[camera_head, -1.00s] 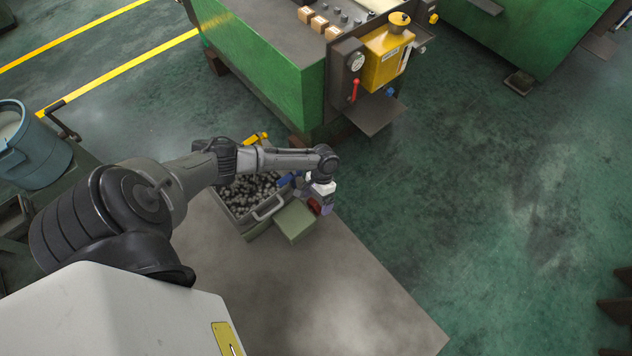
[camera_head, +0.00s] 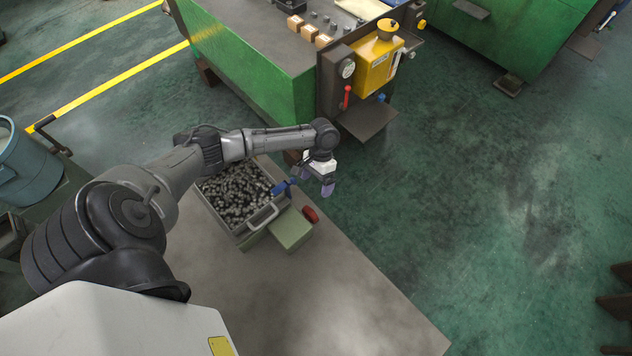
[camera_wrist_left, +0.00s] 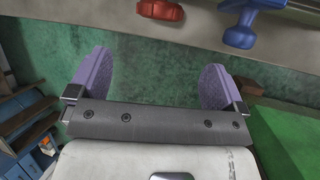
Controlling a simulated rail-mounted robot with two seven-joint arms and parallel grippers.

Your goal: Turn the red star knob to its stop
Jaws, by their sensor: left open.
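The red star knob (camera_head: 311,214) lies at the table's right edge, beside the pale green box, in the head view. In the left wrist view the red star knob (camera_wrist_left: 161,11) is at the top edge, partly cut off. My left gripper (camera_head: 325,185) is open and empty, beyond the knob and apart from it, over the table's far edge. Its two purple fingers (camera_wrist_left: 153,85) are spread wide in the left wrist view, with nothing between them. My right gripper is not in view.
The pale green box (camera_head: 291,229) adjoins the bin. A green machine (camera_head: 250,70) stands beyond. The near tabletop (camera_head: 330,290) is clear.

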